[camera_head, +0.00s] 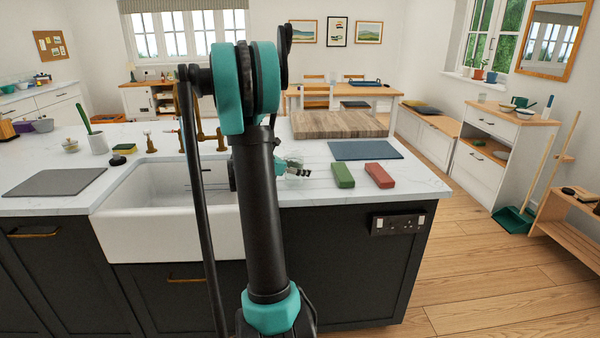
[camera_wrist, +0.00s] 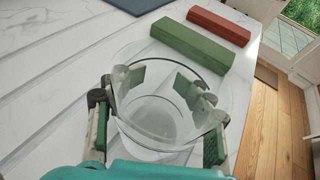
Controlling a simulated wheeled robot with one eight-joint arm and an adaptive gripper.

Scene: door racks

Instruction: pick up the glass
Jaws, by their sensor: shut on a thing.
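The glass (camera_wrist: 160,122) is clear and round, seen from above in the wrist view, with its open rim toward the camera. My gripper (camera_wrist: 163,88) has one finger on each side of the glass and is shut on it. In the head view my gripper (camera_head: 298,170) is low over the counter, right of the sink and partly behind my arm.
A green block (camera_head: 342,175) and a red block (camera_head: 379,175) lie just right of my gripper on the white counter (camera_head: 420,180). A blue-grey mat (camera_head: 365,150) and a wooden board (camera_head: 340,124) lie behind. The white sink (camera_head: 165,233) is to the left.

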